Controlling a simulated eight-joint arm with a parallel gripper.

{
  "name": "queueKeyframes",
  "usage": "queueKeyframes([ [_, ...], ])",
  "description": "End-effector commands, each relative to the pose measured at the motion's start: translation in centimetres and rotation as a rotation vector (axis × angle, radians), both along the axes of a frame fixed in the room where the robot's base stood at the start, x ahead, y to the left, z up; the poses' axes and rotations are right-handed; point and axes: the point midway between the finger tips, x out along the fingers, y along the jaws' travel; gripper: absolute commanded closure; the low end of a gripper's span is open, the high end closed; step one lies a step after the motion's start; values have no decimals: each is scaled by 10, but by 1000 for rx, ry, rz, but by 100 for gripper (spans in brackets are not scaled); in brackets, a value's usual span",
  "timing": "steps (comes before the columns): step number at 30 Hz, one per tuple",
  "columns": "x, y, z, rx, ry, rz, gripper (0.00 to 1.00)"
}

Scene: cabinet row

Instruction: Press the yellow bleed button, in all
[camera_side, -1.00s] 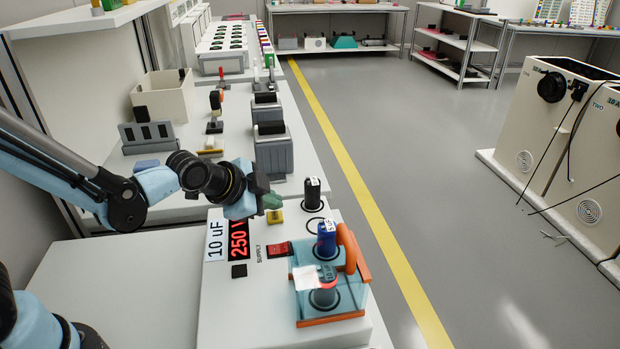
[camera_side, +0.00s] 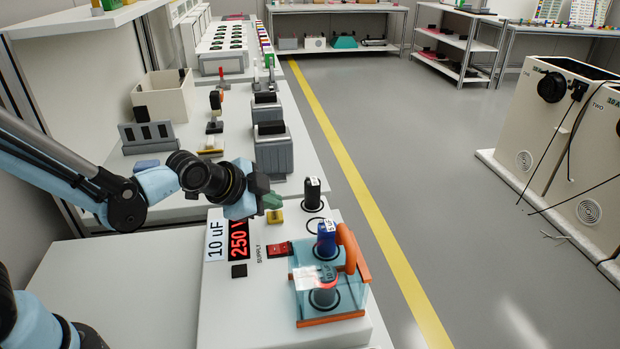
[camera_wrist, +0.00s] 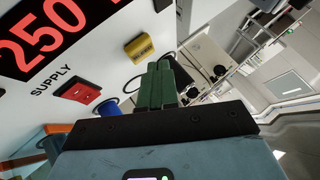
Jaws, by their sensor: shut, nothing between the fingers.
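The yellow bleed button (camera_side: 275,217) sits on the white panel beside the red 250 display (camera_side: 238,240). In the wrist view the yellow button (camera_wrist: 139,47) stands out from the panel, just beyond and left of my fingertips. My gripper (camera_side: 274,201) is shut and empty, with its green fingers together. In the side view its tips are just above and behind the button. In the wrist view the shut fingers (camera_wrist: 163,68) appear close to the button with a small gap. Whether they touch it is hard to tell.
A red supply switch (camera_side: 280,249) is on the panel near the button. A black capacitor (camera_side: 312,194) stands close on the right. A blue capacitor (camera_side: 327,240) and a clear guard with an orange handle (camera_side: 352,250) stand in front. Grey boxes (camera_side: 272,150) are behind.

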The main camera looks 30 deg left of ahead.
Motion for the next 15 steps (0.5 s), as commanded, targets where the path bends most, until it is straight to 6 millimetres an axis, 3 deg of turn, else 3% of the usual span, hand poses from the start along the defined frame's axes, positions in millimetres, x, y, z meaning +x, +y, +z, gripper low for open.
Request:
queueKeyframes([
  [15,0,0,-7,0,0,0,100],
])
